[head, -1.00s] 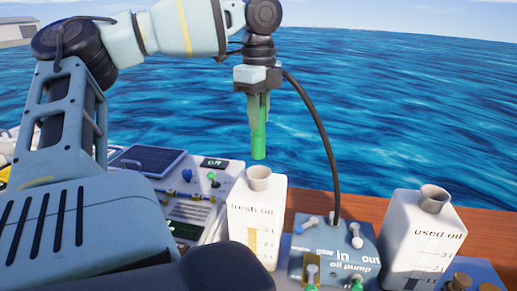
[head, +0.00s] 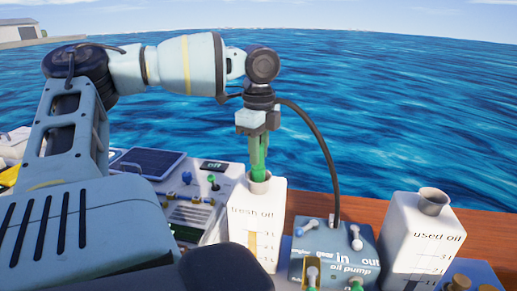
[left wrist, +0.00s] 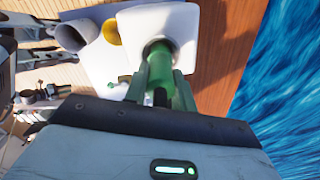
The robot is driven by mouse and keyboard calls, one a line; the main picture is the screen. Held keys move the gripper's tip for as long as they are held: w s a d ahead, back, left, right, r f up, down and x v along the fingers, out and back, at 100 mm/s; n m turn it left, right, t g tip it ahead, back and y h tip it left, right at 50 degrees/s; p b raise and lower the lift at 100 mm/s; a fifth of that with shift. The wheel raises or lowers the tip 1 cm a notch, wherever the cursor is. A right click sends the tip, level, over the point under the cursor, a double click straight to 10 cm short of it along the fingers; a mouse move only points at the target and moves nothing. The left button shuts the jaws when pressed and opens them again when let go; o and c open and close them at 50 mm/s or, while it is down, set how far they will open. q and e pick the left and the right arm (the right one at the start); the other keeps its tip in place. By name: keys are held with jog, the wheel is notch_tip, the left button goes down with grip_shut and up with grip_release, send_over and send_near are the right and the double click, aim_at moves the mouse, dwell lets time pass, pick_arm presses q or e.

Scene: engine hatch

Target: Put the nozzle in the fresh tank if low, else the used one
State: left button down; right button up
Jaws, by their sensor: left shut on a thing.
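My left gripper (head: 258,150) is shut on the green nozzle (head: 258,172), which points down with its lower end at the mouth of the fresh oil tank (head: 250,198). In the left wrist view the nozzle (left wrist: 160,58) meets the opening of the white tank (left wrist: 184,22); how deep it sits is hidden. A black hose runs from the gripper down to the oil pump (head: 322,240). The fresh tank has a level strip and scale marks on its front. The used oil tank (head: 418,240) stands at the right with its grey neck open. My right gripper is not in view.
A control panel with a dark screen (head: 148,162), an "off" display (head: 214,166) and small levers is left of the fresh tank. Levers stick up from the pump between the tanks. A wooden ledge (head: 365,212) runs behind, with water beyond.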

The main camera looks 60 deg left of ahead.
pick_arm(q)
jog(key=c, duration=1.2)
grip_release()
jog(key=shift+f, duration=0.1)
jog(key=shift+o, duration=0.2)
notch_tip(320, 180, up, 12)
